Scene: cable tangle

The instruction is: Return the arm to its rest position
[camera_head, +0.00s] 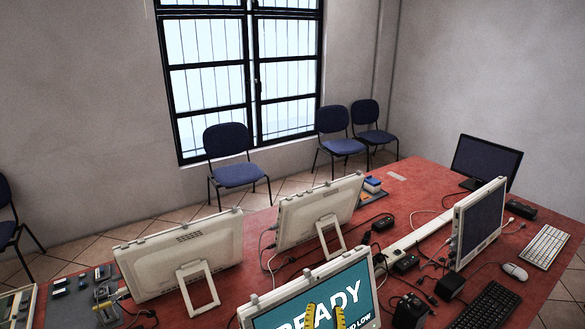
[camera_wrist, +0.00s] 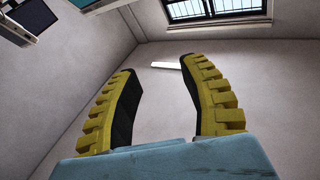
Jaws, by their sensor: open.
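My gripper (camera_head: 324,316) shows at the bottom of the head view, in front of the monitor whose screen reads "READY". Only its two yellow fingertips are in that picture. In the wrist view my gripper (camera_wrist: 166,100) has its two yellow and black fingers apart, with nothing between them but the wall behind. The wrist camera looks toward a pale wall and a barred window (camera_wrist: 215,10), away from the tabletop. The rest of my arm is out of the head view.
A red table (camera_head: 405,181) carries several monitors, cables, a white keyboard (camera_head: 545,246), a black keyboard (camera_head: 487,306) and a mouse (camera_head: 514,271). The "READY" monitor (camera_head: 285,313) stands right by my fingertips. Blue chairs (camera_head: 238,174) line the wall under the window.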

